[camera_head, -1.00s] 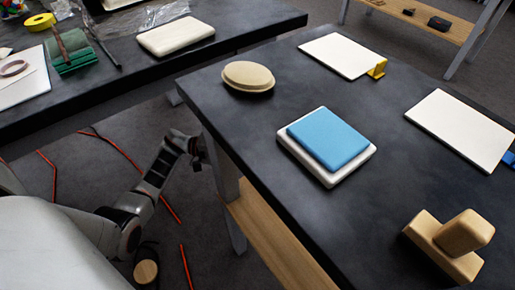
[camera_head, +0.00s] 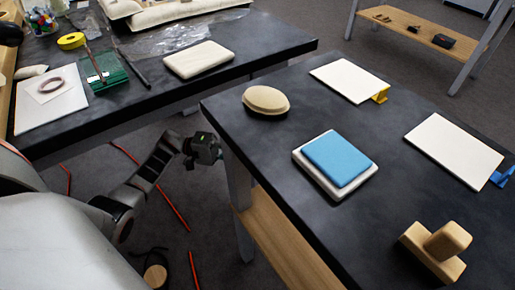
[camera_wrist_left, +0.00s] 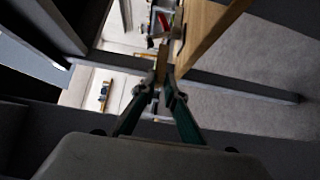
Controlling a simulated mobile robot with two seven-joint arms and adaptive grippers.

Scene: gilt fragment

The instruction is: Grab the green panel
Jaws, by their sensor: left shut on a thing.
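A green block-like piece (camera_head: 107,76) lies on the left table in the head view, with a thin brown stick across it. I cannot tell whether it is the green panel. My left gripper (camera_head: 205,149) hangs in the gap between the two tables, below the tabletops and apart from the green piece. In the left wrist view its dark green fingers (camera_wrist_left: 160,80) come together on a thin tan piece (camera_wrist_left: 161,63), which is too small to identify. My right gripper is out of view.
The right table (camera_head: 300,230) holds a blue panel (camera_head: 340,158) on a white block, a tan oval (camera_head: 266,99), two white boards and a wooden block (camera_head: 436,250). The left table (camera_head: 160,95) holds a white slab (camera_head: 198,59) and yellow tape (camera_head: 71,41). Cables lie on the floor.

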